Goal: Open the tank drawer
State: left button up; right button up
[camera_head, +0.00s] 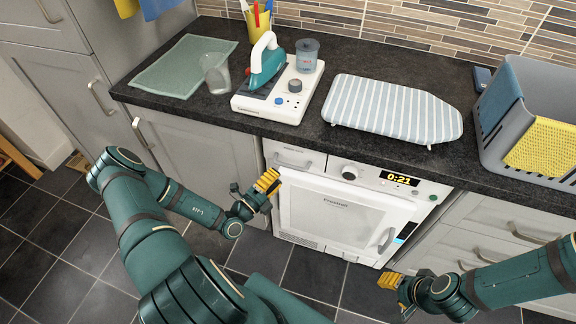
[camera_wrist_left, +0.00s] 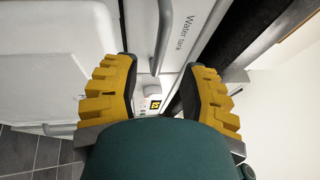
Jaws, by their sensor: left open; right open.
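The tank drawer (camera_head: 289,153) is the small white panel at the top left of the white dryer (camera_head: 335,212), and it looks closed. In the left wrist view the drawer front (camera_wrist_left: 184,38) reads "Water tank", and its grey bar handle (camera_wrist_left: 162,38) lies between the finger lines, touching neither finger. My left gripper (camera_head: 268,182) is open and empty just in front of the drawer; its two yellow fingers (camera_wrist_left: 163,70) spread either side of the handle. My right gripper (camera_head: 388,281) appears low at the right, in front of the dryer's lower right, open and holding nothing visible.
The dark worktop (camera_head: 225,115) overhangs the dryer. On it stand a steam iron on its base (camera_head: 275,103), a striped ironing board (camera_head: 390,108) and a grey basket (camera_head: 541,100). Cabinets flank the dryer. The tiled floor (camera_head: 315,270) in front is clear.

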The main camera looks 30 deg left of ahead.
aim_at(288, 165)
pick_arm(q)
jog(key=x, duration=0.6)
jog(key=shift+w, duration=0.15)
grip_shut()
